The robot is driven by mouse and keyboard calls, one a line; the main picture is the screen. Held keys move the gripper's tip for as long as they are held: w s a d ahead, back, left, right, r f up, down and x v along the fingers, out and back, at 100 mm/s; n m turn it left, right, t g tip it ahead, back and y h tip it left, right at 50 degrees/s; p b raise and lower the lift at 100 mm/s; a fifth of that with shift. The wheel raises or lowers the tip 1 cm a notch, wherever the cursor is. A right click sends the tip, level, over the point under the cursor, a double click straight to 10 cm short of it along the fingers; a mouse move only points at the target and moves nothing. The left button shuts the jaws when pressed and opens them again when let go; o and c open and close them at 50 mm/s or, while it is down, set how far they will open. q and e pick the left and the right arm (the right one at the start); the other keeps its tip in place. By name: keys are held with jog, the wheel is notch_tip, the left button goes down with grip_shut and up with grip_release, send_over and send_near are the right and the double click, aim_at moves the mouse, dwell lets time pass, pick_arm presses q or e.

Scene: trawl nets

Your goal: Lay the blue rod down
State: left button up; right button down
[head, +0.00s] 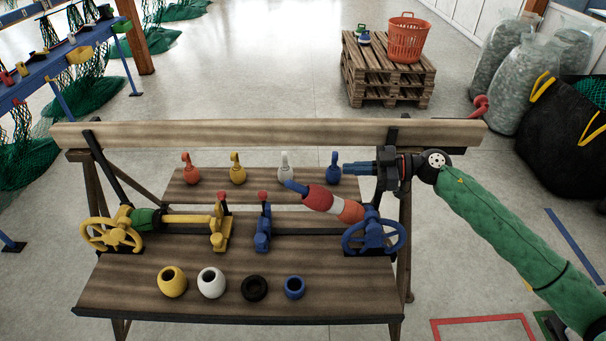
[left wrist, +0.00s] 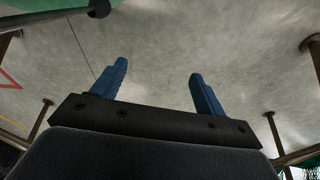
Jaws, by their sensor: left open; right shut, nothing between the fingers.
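The blue rod (head: 293,187) is tilted, its blue tip up and to the left. A blue stand with a red top (head: 263,234) stands left of and below the raised rod. My right gripper (head: 346,167) is shut and empty, above and right of the sleeve, apart from the rod, fingers pointing left. My left gripper (left wrist: 158,70) is open and empty over grey floor in the left wrist view; it is out of the head view.
A yellow rod (head: 188,218) lies level between a yellow handwheel (head: 112,234) and a yellow stand (head: 220,232). Small hooked pieces, including a blue one (head: 333,173), stand on the back shelf.

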aim_at(308, 191)
jog(key=a+p, duration=0.1)
jog(key=a, duration=0.2)
jog(key=w+a+p, duration=0.1)
jog(key=a, duration=0.2)
jog(key=a+f+p, duration=0.1)
jog(key=a+p, duration=0.1)
jog(key=a, duration=0.1)
jog(key=shift+w, duration=0.15)
jog(key=shift+w+a+f+p, duration=0.25)
jog(key=shift+a+f+p, duration=0.5)
jog(key=shift+f, duration=0.45)
pick_arm(q)
jog(key=s+a+f, duration=0.4)
jog(key=s+f, duration=0.3)
jog(key=s, duration=0.2)
pick_arm(e)
jog(key=shift+w+a+f, duration=0.1)
jog(key=shift+a+f, duration=0.3)
jog(key=shift+f, duration=0.15)
pick_arm(q)
jog(key=shift+s+f, duration=0.1)
jog(key=shift+s, duration=0.05)
